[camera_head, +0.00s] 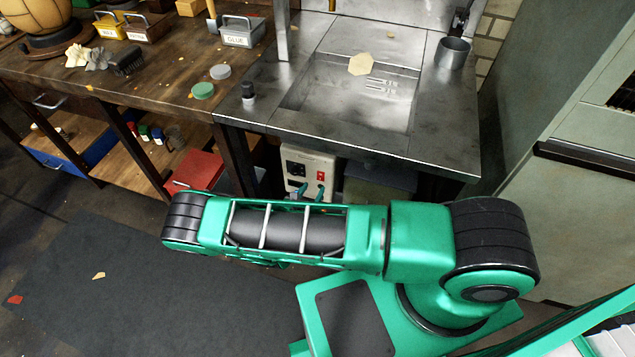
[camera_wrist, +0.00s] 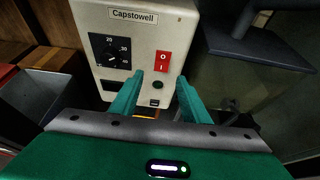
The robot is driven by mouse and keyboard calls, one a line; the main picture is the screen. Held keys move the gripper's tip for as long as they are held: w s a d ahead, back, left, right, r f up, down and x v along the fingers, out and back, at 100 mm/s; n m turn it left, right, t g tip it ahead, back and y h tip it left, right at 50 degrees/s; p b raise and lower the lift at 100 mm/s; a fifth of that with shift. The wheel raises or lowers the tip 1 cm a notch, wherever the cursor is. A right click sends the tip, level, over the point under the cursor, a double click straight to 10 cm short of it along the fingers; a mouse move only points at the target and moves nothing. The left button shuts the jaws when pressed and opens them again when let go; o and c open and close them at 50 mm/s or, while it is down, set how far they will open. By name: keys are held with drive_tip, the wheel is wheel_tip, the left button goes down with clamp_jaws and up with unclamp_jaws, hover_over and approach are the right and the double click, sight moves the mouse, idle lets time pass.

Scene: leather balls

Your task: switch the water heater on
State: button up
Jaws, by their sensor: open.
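The water heater (camera_head: 310,158) is a cream box under the metal sink counter. In the wrist view its front (camera_wrist: 150,28) carries the name Capstowell, a black dial (camera_wrist: 110,50) and a red rocker switch (camera_wrist: 163,61) marked O above and I below. I cannot tell which way the rocker is tipped. My gripper (camera_wrist: 159,80) is open and empty, its two green fingers pointing at the heater front. The fingertips straddle the lower part of the switch in the picture. Contact cannot be told. In the head view the fingertips (camera_head: 311,191) show just below the switch (camera_head: 320,176).
A steel sink counter (camera_head: 440,115) overhangs the heater. A wooden workbench (camera_head: 150,85) with tins and tools stands left, with a red box (camera_head: 195,170) beneath. A dark bin (camera_wrist: 52,95) is left of the gripper, and a dark-lidded container (camera_wrist: 250,50) is right of the heater.

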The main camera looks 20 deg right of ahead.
sight(320, 179)
drive_tip(key=x, duration=0.6)
drive_tip(key=shift+w+d, duration=0.15)
drive_tip(key=shift+d, duration=0.1)
